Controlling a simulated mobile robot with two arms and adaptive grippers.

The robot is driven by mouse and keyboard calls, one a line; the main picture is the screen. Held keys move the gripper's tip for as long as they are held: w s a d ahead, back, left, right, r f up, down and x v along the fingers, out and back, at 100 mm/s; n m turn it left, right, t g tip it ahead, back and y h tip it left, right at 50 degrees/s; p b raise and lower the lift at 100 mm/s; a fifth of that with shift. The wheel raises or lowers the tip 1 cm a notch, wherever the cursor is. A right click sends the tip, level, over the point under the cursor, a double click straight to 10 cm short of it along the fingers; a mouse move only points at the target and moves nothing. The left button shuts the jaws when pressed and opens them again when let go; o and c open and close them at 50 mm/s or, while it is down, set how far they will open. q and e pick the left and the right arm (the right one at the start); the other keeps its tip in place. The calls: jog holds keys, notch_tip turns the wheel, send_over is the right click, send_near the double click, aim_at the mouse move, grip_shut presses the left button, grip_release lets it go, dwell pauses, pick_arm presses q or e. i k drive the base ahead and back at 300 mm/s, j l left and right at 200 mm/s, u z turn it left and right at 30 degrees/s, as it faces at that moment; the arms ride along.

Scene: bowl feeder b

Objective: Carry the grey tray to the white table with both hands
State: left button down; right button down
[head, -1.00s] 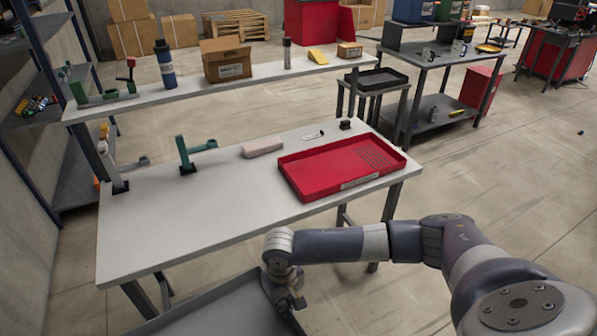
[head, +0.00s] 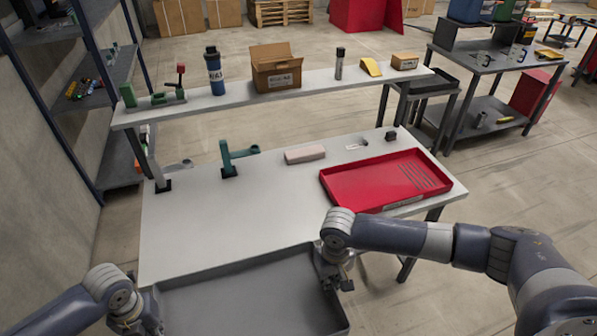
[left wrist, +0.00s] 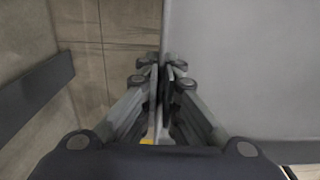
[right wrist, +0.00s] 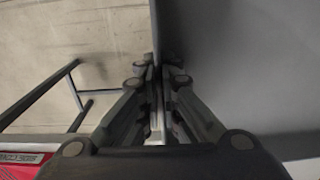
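The grey tray (head: 245,300) is at the bottom of the head view, its far rim at the front edge of the white table (head: 230,215). I cannot tell whether it overlaps the tabletop. My left gripper (head: 145,318) is at the tray's left side, and my right gripper (head: 335,277) is at its right side. In the left wrist view the fingers (left wrist: 166,75) are closed on the wall of the tray (left wrist: 245,70). In the right wrist view the fingers (right wrist: 157,75) are closed on the wall of the tray (right wrist: 235,70). The tray looks empty and roughly level.
A red tray (head: 375,183) stands on the table's right half. A pink block (head: 305,154), a green fixture (head: 236,158) and a small black item (head: 391,136) line the back. The table's left and front middle are clear. A raised shelf (head: 300,90) runs behind.

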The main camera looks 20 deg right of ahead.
aim_at(229, 222)
jog(key=i, duration=1.15)
